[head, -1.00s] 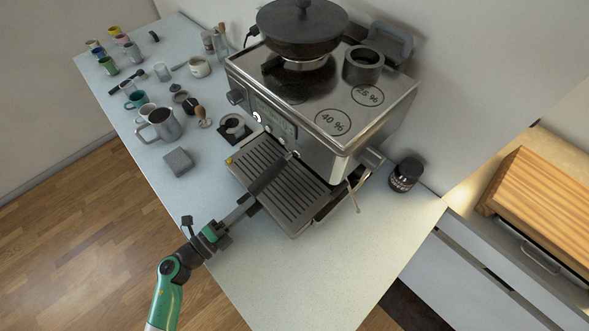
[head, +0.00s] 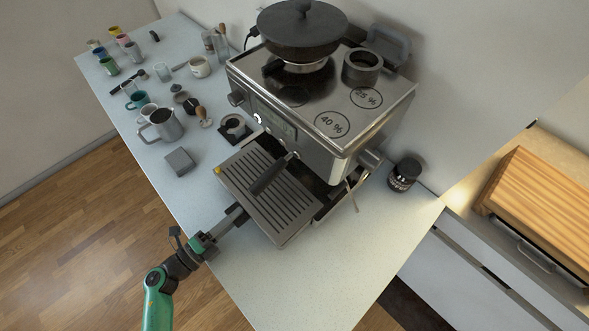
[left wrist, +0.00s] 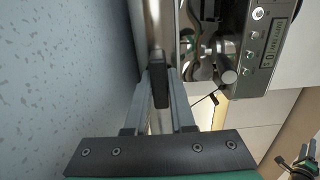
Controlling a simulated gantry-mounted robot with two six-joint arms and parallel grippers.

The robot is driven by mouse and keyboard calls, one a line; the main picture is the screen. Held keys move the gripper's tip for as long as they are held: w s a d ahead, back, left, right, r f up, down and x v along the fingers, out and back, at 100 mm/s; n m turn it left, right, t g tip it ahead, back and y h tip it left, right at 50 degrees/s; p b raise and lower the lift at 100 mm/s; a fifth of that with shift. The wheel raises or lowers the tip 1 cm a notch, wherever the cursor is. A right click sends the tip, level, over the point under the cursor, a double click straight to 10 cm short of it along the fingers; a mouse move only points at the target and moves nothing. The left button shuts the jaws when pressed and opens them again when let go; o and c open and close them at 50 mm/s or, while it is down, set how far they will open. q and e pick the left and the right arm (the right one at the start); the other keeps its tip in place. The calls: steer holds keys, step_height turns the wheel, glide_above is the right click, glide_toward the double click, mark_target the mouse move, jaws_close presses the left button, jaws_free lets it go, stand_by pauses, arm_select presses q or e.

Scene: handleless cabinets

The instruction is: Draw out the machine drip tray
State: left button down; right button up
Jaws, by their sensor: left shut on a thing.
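The coffee machine (head: 322,125) stands on the counter against the wall. Its slatted drip tray (head: 287,214) sticks out from the front, partly out of the base. My left gripper (head: 238,214) is at the tray's front edge, shut on it. In the left wrist view, the left gripper's fingers (left wrist: 156,92) close on the tray's edge, which runs up the picture. A black handle (head: 270,176) juts out from the machine over the tray. A small green and black part, seemingly of my right arm, shows at the lower right of the left wrist view; its jaws are unclear.
A steel pitcher (head: 163,126), a grey block (head: 179,161) and a black tamping stand (head: 233,128) lie left of the machine. A dark jar (head: 404,175) stands to its right. The counter (head: 310,285) is clear in front of the tray.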

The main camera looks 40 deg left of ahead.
arm_select(q)
steer(key=shift+r, duration=0.1)
steer(key=shift+s+a, duration=0.25)
steer(key=shift+s, duration=0.7)
steer(key=shift+s+a+p, duration=0.15)
steer(key=shift+s+p, duration=0.15)
steer(key=shift+s, duration=0.6)
steer(key=shift+s+a+p, duration=0.1)
steer(key=shift+s+p, duration=0.2)
steer(key=shift+s, duration=0.55)
steer(key=shift+s, duration=0.1)
steer(key=shift+s+a+r+p, duration=0.1)
steer(key=shift+s+r+p, duration=0.1)
steer(key=shift+s, duration=0.2)
steer(key=shift+s+a+r+p, duration=0.1)
steer(key=shift+s+p, duration=0.1)
steer(key=shift+s, duration=0.15)
steer(key=shift+s+a+r, duration=0.15)
steer(key=shift+s, duration=0.7)
